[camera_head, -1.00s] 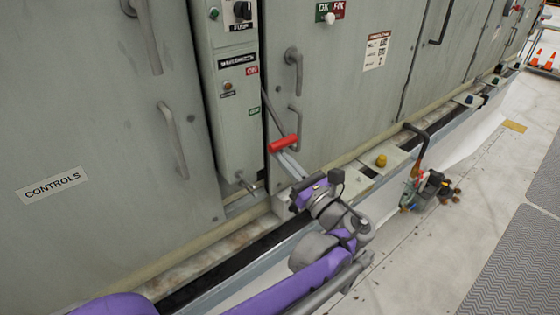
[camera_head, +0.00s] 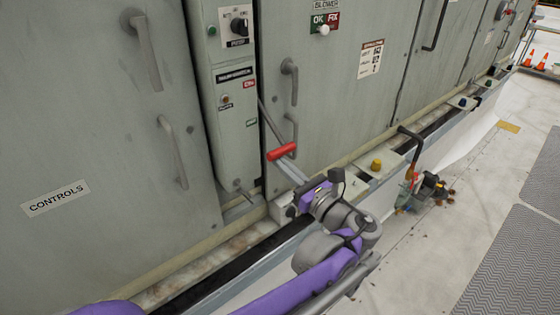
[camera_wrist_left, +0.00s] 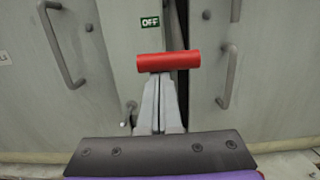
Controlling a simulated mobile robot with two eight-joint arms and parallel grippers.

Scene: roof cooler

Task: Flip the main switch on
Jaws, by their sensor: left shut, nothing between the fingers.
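The main switch's red handle (camera_head: 281,151) sits on a thin grey lever beside the narrow grey switch box (camera_head: 230,140). The lever slopes down from the box's right side, and the handle is lower than the green OFF label (camera_head: 251,122) and the red ON label (camera_head: 249,84). My left gripper (camera_head: 288,163) is shut and empty, its fingertips just below the handle. In the left wrist view, the red handle (camera_wrist_left: 168,61) lies crosswise at the tips of my left gripper (camera_wrist_left: 160,78). I cannot tell whether they touch. My right gripper is out of view.
Grey cabinet doors with bar handles (camera_head: 290,80) stand on both sides of the box. A CONTROLS label (camera_head: 56,198) is on the left door. A ledge with yellow (camera_head: 376,165) and dark knobs runs along the base. Orange cones (camera_head: 528,58) stand far right.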

